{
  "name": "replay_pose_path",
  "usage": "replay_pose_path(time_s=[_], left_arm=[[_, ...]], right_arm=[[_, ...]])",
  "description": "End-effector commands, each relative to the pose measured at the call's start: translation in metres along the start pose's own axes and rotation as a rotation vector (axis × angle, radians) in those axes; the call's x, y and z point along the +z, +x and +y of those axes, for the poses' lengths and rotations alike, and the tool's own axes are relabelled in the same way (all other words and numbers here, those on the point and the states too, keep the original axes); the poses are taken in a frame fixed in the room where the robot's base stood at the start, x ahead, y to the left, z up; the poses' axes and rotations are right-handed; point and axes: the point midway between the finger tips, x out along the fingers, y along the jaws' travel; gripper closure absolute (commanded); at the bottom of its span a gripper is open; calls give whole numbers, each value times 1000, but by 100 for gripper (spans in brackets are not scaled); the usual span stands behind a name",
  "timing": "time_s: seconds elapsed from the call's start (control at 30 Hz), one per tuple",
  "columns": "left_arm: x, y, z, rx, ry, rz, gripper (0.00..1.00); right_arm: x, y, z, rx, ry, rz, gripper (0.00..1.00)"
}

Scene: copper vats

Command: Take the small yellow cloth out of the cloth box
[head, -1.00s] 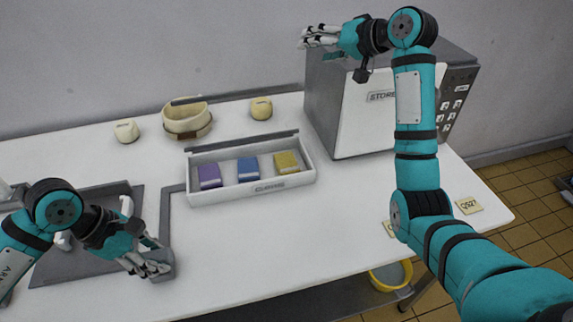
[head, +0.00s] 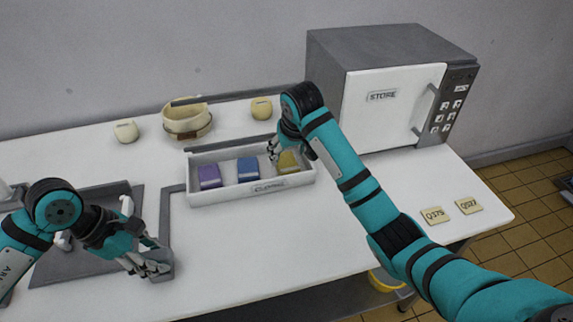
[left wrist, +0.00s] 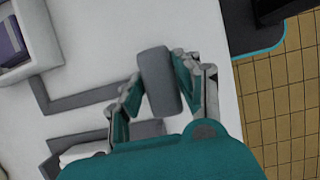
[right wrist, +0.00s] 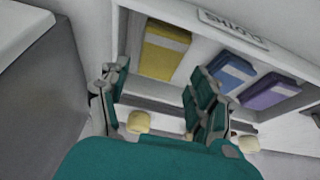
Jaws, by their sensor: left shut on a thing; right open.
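The small yellow cloth (head: 289,163) lies folded in the right compartment end of the white cloth box (head: 240,192), beside a blue cloth (head: 248,169) and a purple cloth (head: 209,176). My right gripper (head: 277,148) is open at the back of the box, close to the yellow cloth and partly in front of it. In the right wrist view the yellow cloth (right wrist: 165,50) shows beyond the open fingers (right wrist: 160,85), with nothing between them. My left gripper (left wrist: 157,85) is shut on a grey block (left wrist: 155,68), over the table's front left.
A white and grey STORE oven (head: 385,95) stands right of the box. Behind are a cream pot (head: 186,122) and two small cream pieces (head: 126,131) (head: 262,108). Two labelled tags (head: 435,215) (head: 469,206) lie front right. The table before the box is clear.

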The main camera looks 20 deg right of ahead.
Motion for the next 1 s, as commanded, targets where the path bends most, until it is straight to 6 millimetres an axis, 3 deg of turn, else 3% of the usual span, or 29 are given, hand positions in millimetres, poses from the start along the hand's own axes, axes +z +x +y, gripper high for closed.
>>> replay_pose_path(time_s=[0.33,0.63,0.93,1.0], left_arm=[[-1,1,0,-2,-1,3,99],[-1,1,0,-2,-1,3,99],[-1,1,0,-1,-1,2,99],[-1,1,0,-1,-1,2,99]], right_arm=[[3,46,1,0,0,-2,37],[3,51,1,-1,0,0,37],[3,51,1,-1,0,1,74],[3,51,1,-1,0,1,76]])
